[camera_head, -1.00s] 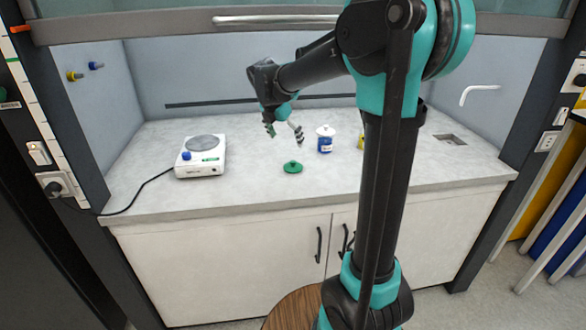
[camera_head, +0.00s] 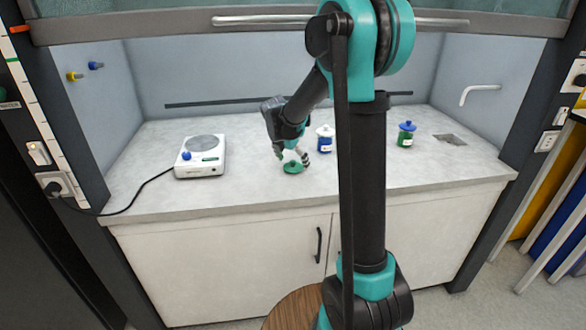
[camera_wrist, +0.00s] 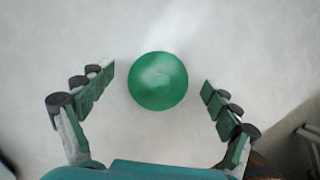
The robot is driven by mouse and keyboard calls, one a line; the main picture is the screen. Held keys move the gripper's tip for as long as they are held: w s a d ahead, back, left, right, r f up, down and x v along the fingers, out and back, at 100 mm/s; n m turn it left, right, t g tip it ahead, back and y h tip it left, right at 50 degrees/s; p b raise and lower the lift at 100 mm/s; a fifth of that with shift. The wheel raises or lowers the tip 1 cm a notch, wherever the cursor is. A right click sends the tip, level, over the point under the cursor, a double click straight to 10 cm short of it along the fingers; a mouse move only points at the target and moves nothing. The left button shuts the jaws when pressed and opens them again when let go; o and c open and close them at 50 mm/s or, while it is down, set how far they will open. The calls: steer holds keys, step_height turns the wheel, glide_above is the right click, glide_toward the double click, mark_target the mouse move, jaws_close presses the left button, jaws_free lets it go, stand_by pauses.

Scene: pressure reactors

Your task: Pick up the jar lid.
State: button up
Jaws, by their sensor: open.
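The jar lid (camera_head: 292,168) is a round green lid lying on the pale worktop in the head view. My gripper (camera_head: 293,158) is just above the lid, pointing down. In the wrist view my gripper (camera_wrist: 159,78) has its fingers spread wide, one on each side of the lid, with clear gaps between them and its rim. Nothing is held. In the head view the fingers partly cover the far side of the lid.
A green jar with a blue lid (camera_head: 406,138) stands further right. A white hotplate (camera_head: 201,163) with a cable is at left. The front worktop is clear.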

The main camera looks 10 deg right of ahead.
steer(key=c, duration=1)
steer(key=shift+o, duration=0.2)
